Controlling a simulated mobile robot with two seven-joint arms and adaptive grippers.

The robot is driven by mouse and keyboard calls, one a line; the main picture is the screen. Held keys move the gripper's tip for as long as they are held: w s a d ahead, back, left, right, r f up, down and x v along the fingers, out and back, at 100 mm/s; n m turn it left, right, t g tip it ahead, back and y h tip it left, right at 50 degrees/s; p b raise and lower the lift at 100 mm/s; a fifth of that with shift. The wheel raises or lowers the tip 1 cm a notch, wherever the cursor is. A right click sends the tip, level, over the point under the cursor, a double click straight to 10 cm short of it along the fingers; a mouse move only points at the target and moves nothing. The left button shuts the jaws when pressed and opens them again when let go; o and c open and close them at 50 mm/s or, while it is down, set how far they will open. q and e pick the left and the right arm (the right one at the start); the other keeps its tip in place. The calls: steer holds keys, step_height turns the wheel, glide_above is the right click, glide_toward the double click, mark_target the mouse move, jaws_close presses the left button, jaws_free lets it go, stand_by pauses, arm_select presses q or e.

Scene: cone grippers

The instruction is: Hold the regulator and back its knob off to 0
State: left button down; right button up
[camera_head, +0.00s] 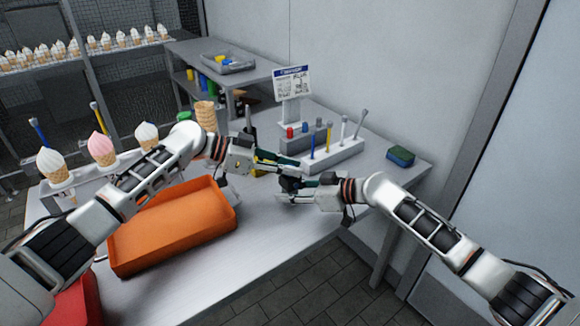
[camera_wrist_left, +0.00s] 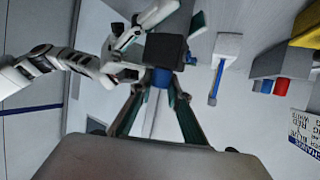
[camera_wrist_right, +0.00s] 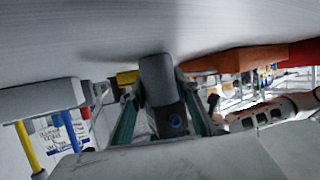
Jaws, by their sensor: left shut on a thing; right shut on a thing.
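The regulator is a small dark block, partly hidden by my grippers in the head view (camera_head: 291,183). In the left wrist view its black body (camera_wrist_left: 165,50) stands beyond a blue knob (camera_wrist_left: 161,77). My left gripper (camera_head: 284,168) is shut on the blue knob, its green fingers on either side. My right gripper (camera_head: 298,186) is shut on the regulator's body, which shows dark grey between its fingers in the right wrist view (camera_wrist_right: 158,82). The two grippers are close together above the table. I cannot read the knob's setting.
An orange tray (camera_head: 190,262) lies on the table (camera_head: 262,240) at the left. A grey rack (camera_head: 330,158) with upright coloured tools stands behind my grippers, below a sign (camera_head: 292,82). A green-blue sponge (camera_head: 400,156) lies right. Ice-cream cones (camera_head: 102,149) stand at the left.

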arm_select(q)
steer(key=shift+w+a+m+g, duration=0.15)
steer(key=shift+m+g, duration=0.3)
steer(key=shift+g, duration=0.05)
steer(key=shift+w+a+m+g, duration=0.1)
steer(key=shift+w+m+g, duration=0.05)
steer(key=shift+m+g, duration=0.35)
steer(key=shift+s+d+f+m+g, duration=0.15)
steer(key=shift+s+m+g, duration=0.15)
steer(key=shift+g, duration=0.2)
steer(key=c, duration=1.9)
jaws_free()
steer(key=v, duration=1.2)
